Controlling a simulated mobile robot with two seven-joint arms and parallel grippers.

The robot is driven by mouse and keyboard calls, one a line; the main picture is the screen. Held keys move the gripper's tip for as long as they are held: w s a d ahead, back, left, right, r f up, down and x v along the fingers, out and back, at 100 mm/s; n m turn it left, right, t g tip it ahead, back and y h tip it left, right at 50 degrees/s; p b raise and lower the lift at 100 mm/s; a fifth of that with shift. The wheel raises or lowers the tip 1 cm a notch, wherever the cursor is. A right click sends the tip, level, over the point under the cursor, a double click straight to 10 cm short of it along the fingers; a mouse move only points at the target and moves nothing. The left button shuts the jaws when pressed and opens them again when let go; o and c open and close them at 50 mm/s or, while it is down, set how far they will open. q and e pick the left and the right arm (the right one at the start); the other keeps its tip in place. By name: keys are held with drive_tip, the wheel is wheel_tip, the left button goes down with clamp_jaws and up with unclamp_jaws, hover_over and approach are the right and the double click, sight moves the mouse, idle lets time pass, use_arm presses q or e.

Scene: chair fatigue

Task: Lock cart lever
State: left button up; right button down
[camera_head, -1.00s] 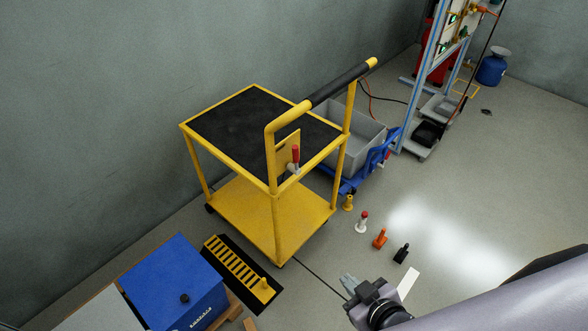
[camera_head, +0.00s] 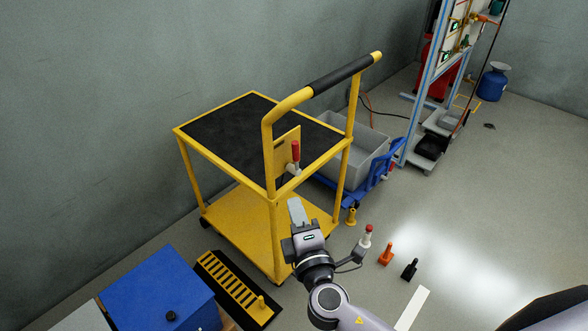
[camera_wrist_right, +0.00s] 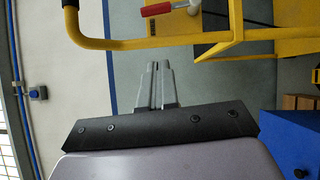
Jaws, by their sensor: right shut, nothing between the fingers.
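The yellow cart (camera_head: 245,198) with a black top mat stands in the middle of the head view. Its red-handled lever (camera_head: 295,151) sits upright on a yellow plate below the push handle (camera_head: 338,78). My right gripper (camera_head: 296,203) is in front of the cart's near corner, below the lever and apart from it. In the right wrist view the lever (camera_wrist_right: 163,9) shows at the top edge, lying sideways in that picture, beyond the fingertips. The right gripper's fingers (camera_wrist_right: 162,68) are together and empty. My left gripper is not in view.
Several small coloured items, including an orange one (camera_head: 386,254) and a black one (camera_head: 409,268), stand on the floor right of my arm. A grey bin (camera_head: 357,152) stands behind the cart.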

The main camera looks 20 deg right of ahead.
idle(0.3)
approach(296, 158)
drive_tip(key=w+a+r, duration=0.1)
drive_tip(key=w+a, duration=0.3)
drive_tip(key=w+d, duration=0.2)
drive_tip(key=shift+w+d+r, duration=0.3)
drive_tip(key=shift+w+d, duration=0.05)
drive_tip(key=shift+r+p, duration=0.1)
drive_tip(key=shift+p, duration=0.35)
